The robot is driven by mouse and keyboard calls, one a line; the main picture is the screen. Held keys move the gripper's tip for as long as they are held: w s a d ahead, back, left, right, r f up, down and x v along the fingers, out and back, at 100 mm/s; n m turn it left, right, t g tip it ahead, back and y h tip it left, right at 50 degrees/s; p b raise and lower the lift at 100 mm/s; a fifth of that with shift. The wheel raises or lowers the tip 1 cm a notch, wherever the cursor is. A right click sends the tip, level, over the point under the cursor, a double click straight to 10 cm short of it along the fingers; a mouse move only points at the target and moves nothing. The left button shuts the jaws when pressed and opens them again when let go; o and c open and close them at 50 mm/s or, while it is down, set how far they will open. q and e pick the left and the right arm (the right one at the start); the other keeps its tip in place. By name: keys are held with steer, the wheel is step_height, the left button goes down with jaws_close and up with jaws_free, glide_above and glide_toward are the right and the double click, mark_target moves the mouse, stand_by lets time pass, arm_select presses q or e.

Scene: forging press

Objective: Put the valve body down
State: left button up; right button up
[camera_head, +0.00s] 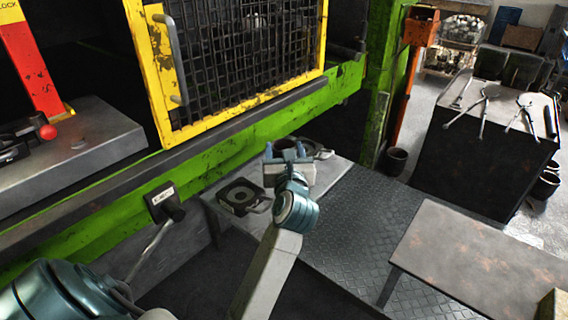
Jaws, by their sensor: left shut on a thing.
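My left gripper (285,151) is over the far end of the grey bench (336,177) beside the green press frame. Its two fingers are closed around a small dark brownish piece, which I take to be the valve body (285,143). The gripper hides most of it, and I cannot tell whether it touches the surface below. A round grey part (320,153) lies just right of the fingers. My right gripper is not in view.
A dark square die block with a round recess (240,197) lies left of my gripper. The yellow mesh guard (250,60) and green beam (230,150) stand behind. A bare brown table (480,250) is at right; a dark bench with tongs (490,115) is farther back.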

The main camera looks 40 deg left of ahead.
arm_select(q)
step_height(320, 180, down, 3)
steer(key=shift+r, duration=0.2)
steer(key=shift+f, duration=0.4)
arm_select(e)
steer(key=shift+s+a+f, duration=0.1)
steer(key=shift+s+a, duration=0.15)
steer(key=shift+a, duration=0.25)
arm_select(q)
steer(key=o, duration=1.3)
steer(key=shift+f, duration=0.15)
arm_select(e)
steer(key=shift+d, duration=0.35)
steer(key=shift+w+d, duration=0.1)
